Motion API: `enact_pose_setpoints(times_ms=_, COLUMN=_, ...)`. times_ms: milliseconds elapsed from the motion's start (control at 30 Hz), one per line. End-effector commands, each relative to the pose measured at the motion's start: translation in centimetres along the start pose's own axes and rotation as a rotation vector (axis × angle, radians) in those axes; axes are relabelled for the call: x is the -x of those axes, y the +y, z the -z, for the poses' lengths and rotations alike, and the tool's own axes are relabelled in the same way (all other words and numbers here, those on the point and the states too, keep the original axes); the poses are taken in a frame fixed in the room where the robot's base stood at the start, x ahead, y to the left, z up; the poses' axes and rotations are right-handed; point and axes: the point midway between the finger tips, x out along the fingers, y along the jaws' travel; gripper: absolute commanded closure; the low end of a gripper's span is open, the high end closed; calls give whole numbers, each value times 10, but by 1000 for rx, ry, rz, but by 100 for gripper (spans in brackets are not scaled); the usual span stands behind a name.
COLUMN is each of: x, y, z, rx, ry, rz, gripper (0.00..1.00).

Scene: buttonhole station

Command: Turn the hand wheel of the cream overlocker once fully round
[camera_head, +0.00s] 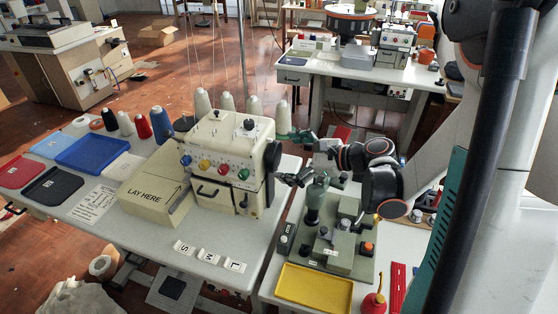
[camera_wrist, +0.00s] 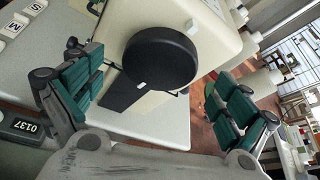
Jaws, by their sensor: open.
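The cream overlocker (camera_head: 228,140) stands on the white table. Its black hand wheel (camera_head: 273,158) is on its right side. In the wrist view the hand wheel (camera_wrist: 160,55) is a round black disc with a small white mark (camera_wrist: 141,85) near its lower edge. My gripper (camera_head: 294,157) is just right of the wheel and faces it. In the wrist view my gripper (camera_wrist: 153,78) is open, with a green-padded finger on each side of the wheel. Both fingers appear apart from the wheel; the remaining distance is hard to tell.
Thread cones (camera_head: 228,101) stand behind the overlocker. A grey-green machine (camera_head: 345,232) with a yellow tray (camera_head: 314,289) sits right of it, below my arm. S, M and L labels (camera_head: 208,256) lie in front.

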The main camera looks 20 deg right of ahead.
Motion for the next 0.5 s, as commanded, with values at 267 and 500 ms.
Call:
enact_pose_setpoints(times_ms=267, x=-28, y=0, z=0, rx=-1, ry=-1, rz=0, gripper=4)
enact_pose_setpoints(times_ms=500, x=-30, y=0, z=0, rx=-1, ry=0, rz=0, gripper=4)
